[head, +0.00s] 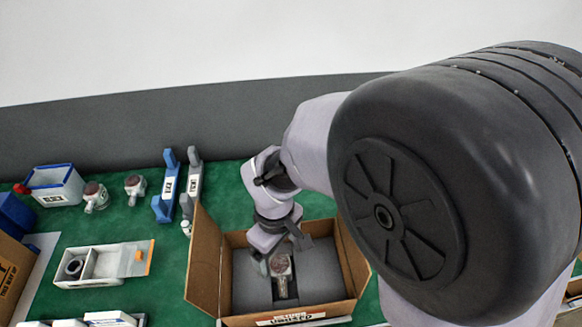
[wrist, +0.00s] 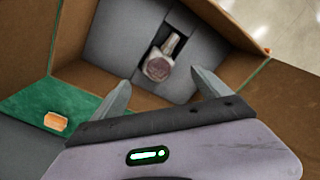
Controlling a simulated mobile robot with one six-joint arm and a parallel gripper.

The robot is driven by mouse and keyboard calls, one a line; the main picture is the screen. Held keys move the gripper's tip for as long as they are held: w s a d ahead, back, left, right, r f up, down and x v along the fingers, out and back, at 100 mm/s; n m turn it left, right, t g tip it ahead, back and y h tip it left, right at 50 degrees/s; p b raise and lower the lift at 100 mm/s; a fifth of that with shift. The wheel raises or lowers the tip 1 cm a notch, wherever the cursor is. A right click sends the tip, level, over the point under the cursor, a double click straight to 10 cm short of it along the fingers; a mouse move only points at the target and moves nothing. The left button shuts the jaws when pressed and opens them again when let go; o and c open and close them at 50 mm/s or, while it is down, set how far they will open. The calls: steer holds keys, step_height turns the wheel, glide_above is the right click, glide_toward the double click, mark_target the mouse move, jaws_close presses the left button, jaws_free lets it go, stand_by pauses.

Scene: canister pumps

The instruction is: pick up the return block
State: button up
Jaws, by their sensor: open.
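Nothing in view is clearly marked as a return block. An open cardboard carton (head: 205,262) with a partly legible label on its front holds grey foam (head: 317,268). A pump-like part (head: 282,276) with a brownish-red round end and a pale stem lies in a dark slot of the foam; it also shows in the wrist view (wrist: 160,66). My gripper (wrist: 160,80) is open and empty above the carton, its fingers apart on either side of the part in the picture. In the head view, my wrist partly hides the part.
A small orange piece (wrist: 55,121) lies on the green mat outside the carton. A white tray (head: 100,268), a labelled bin (head: 60,187), two similar pump parts (head: 95,196) and blue and grey stands (head: 167,187) are left. The carton's raised flaps surround my gripper.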

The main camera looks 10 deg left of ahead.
mark_target(281, 262)
steer(key=f+b, duration=0.1)
steer(key=f, duration=0.1)
steer(key=f+b, duration=0.1)
steer(key=f, duration=0.1)
steer(key=f+b, duration=0.1)
steer(key=f, duration=0.2)
steer(key=shift+d, duration=0.25)
steer(key=shift+r, duration=0.2)
steer(key=shift+c, duration=0.5)
steer(key=shift+r, duration=0.1)
steer(key=c, duration=1.7)
